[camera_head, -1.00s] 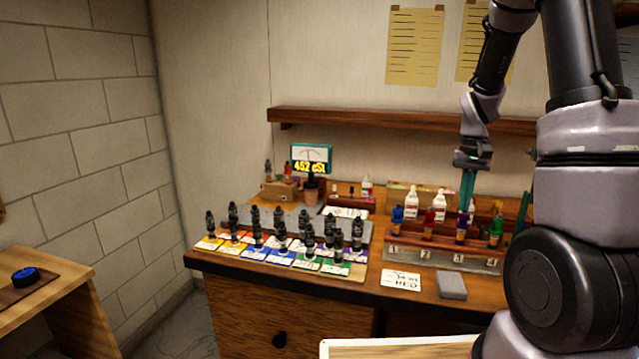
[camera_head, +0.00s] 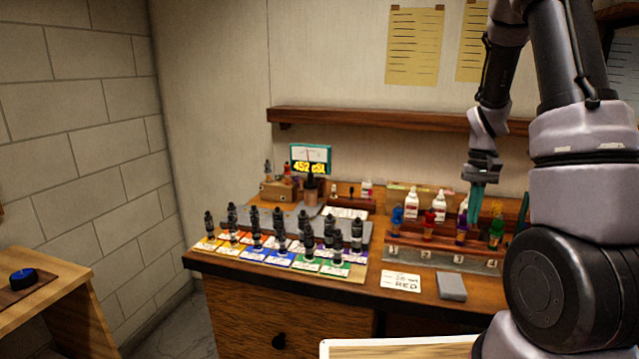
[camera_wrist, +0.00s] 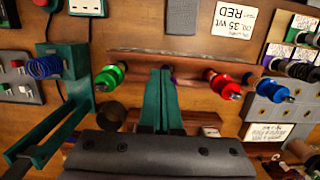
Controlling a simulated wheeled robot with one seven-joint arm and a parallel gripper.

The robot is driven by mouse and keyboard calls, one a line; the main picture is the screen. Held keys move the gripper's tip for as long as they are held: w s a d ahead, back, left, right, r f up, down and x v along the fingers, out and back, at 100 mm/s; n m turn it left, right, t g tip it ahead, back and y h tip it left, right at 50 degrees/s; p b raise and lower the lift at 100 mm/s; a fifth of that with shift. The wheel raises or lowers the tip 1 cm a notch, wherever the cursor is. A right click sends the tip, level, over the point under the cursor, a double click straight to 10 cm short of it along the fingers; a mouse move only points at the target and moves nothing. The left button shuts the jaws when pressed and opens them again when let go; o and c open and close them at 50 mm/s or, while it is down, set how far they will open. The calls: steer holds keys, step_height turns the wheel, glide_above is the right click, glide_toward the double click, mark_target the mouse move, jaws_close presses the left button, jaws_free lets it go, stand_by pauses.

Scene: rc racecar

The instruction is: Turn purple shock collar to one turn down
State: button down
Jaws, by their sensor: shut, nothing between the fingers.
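The purple shock (camera_head: 461,229) stands upright in the rack (camera_head: 440,257) at slot 3, between the red shock (camera_head: 429,225) and the green shock (camera_head: 496,232). In the wrist view only a sliver of purple (camera_wrist: 173,76) shows behind my fingers; its collar is mostly hidden. My gripper (camera_head: 474,216) has teal fingers pointing down, shut and empty, just right of the purple shock's top in the head view. Its fingers also show in the wrist view (camera_wrist: 161,76). I cannot tell whether they touch the shock.
A blue shock (camera_head: 397,219) stands at slot 1. White bottles (camera_head: 439,205) stand behind the rack. A card (camera_head: 401,281) reading RED and a grey block (camera_head: 452,286) lie in front. Several black shocks (camera_head: 280,228) stand on coloured cards to the left.

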mark_target(462, 220)
steer(key=shift+s+a+f, duration=0.1)
steer(key=shift+s+f, duration=0.1)
steer(key=shift+f, duration=1.15)
steer(key=shift+w, duration=0.45)
steer(key=shift+w+a, duration=0.1)
steer(key=shift+a, duration=0.45)
steer(key=shift+w+a, duration=0.2)
steer(key=shift+a, duration=0.3)
steer(key=shift+s+a+r, duration=0.1)
steer(key=shift+s+a, duration=0.05)
steer(key=shift+s, duration=0.1)
steer(key=shift+w+r, duration=0.2)
steer(key=shift+r, duration=1.25)
steer(key=shift+w+r, duration=0.15)
steer(key=shift+r, duration=1.3)
